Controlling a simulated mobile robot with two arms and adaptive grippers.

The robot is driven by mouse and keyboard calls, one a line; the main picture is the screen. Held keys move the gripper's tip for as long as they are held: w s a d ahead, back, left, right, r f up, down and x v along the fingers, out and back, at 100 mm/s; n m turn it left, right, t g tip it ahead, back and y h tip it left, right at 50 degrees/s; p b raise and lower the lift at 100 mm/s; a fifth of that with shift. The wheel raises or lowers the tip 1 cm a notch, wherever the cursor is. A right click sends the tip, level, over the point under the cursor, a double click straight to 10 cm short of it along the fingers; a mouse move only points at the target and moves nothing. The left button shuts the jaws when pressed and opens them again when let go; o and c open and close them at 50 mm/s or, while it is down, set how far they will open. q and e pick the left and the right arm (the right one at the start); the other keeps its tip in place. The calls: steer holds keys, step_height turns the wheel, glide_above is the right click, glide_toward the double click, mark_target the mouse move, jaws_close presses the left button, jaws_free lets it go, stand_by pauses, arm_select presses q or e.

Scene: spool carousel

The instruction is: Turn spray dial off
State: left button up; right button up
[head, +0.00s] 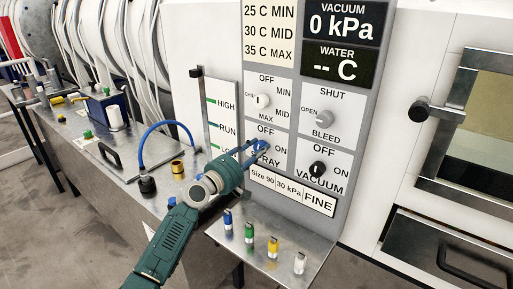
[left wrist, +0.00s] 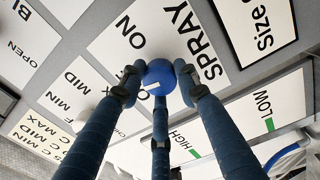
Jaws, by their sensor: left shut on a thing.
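The blue spray dial (head: 263,146) sits on the grey control panel, with OFF above it, ON to its right and SPRAY below. My left gripper (head: 258,147) reaches it from the lower left, and its blue fingers partly cover the dial and its lettering. In the left wrist view the round blue dial (left wrist: 160,77) sits between the three fingertips, which are shut on it. A small white mark shows on the dial's lower-left side there, on the side of the partly hidden OFF lettering. My right gripper is not in view.
A black vacuum dial (head: 317,169), a grey bleed dial (head: 324,117) and a white dial (head: 262,101) surround the spray dial closely. A lever panel (head: 222,118) stands to the left. Below, a metal shelf (head: 262,262) holds several coloured pegs.

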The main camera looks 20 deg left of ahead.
arm_select(q)
steer(key=shift+d+f+n+p, duration=0.15)
steer(key=shift+n+p, duration=0.15)
steer(key=shift+n, duration=0.35)
steer(key=shift+d+f+n+p, duration=0.15)
steer(key=shift+n+p, duration=0.1)
steer(key=shift+n, duration=0.4)
steer(key=shift+s, duration=0.1)
steer(key=o, duration=0.9)
steer(key=shift+o, duration=1.2)
steer(key=shift+r, duration=0.2)
steer(key=shift+a, duration=0.1)
